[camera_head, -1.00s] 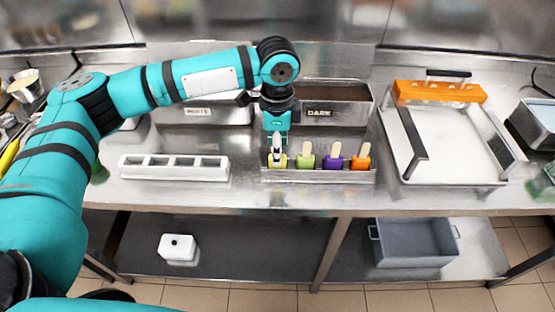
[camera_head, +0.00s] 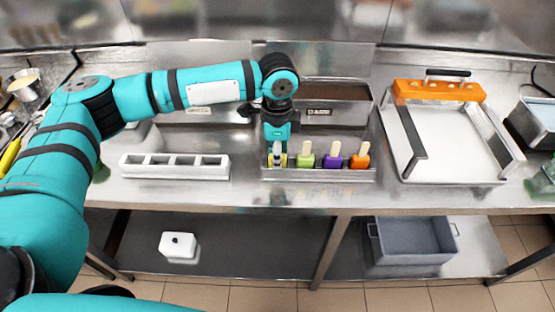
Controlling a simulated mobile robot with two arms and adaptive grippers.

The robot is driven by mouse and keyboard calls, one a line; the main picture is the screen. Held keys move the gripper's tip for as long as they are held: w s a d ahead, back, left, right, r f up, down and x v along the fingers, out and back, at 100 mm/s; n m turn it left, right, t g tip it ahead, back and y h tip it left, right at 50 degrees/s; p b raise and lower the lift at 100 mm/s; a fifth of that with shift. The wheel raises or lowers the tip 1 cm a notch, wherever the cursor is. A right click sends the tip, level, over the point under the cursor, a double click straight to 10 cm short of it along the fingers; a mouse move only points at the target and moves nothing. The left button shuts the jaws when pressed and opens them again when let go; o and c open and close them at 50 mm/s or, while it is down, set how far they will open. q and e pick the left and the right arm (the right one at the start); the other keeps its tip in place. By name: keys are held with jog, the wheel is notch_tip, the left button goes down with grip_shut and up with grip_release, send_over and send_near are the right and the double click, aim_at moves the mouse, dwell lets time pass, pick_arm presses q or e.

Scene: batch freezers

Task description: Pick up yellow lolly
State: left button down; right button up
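The yellow lolly (camera_head: 284,160) stands at the left end of a metal holder (camera_head: 320,178) on the counter. Its stick is mostly hidden by my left gripper (camera_head: 277,157), which points down right at the lolly from above. I cannot tell from this view whether the fingers are closed on it. Beside it in the same row stand a green lolly (camera_head: 305,161), a purple lolly (camera_head: 332,162) and an orange lolly (camera_head: 360,162), each with its stick up. My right gripper is not in view.
A white holder with several square slots (camera_head: 174,174) lies to the left. Metal bins stand behind the lollies, one labelled DARK (camera_head: 332,113). A white-bottomed metal tray (camera_head: 448,140) with an orange mould (camera_head: 440,91) is to the right. The front counter strip is clear.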

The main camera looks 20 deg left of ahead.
pick_arm(q)
jog(key=shift+r, duration=0.1)
jog(key=shift+r, duration=0.5)
notch_tip(320, 180, up, 2)
jog(key=shift+r+b, duration=0.2)
jog(key=shift+b, duration=0.4)
jog(key=s+d+r+b, duration=0.1)
jog(key=s+d+b, duration=0.1)
jog(key=s+d, duration=0.9)
notch_tip(320, 180, up, 8)
jog(key=s+a+p, duration=0.1)
jog(key=p, duration=0.7)
jog(key=shift+s+f, duration=0.25)
jog(key=shift+s, duration=0.05)
jog(key=shift+a, duration=0.15)
